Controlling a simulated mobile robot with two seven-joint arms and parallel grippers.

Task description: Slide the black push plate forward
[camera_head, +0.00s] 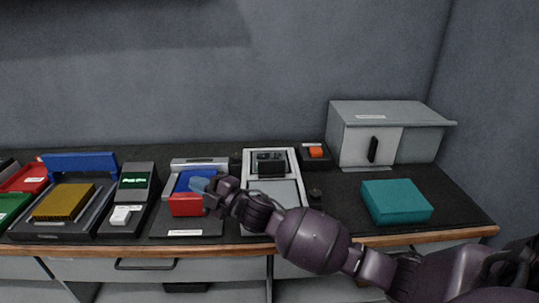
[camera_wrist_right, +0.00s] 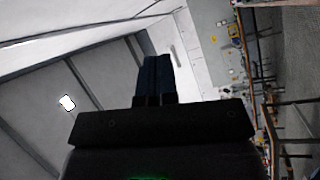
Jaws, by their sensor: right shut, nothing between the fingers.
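A black upright block (camera_head: 271,168), which looks like the push plate, sits at the back of a light grey framed fixture (camera_head: 248,187) in the middle of the bench. My right gripper (camera_head: 201,185) is left of that fixture, apart from the block. It is over or beside a red block (camera_head: 186,205) and a blue plate; I cannot tell whether it touches them. Its bluish fingers are together and empty, and they also show closed in the right wrist view (camera_wrist_right: 157,80). My right forearm crosses in front of the fixture's lower right part. My left gripper is not in view.
An orange button box (camera_head: 315,152) and a grey cabinet (camera_head: 365,120) stand at the back right. A teal box (camera_head: 396,202) lies at right. Left are a device with a green display (camera_head: 134,182) and a gold block (camera_head: 65,203). Dark bench top shows around the teal box.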

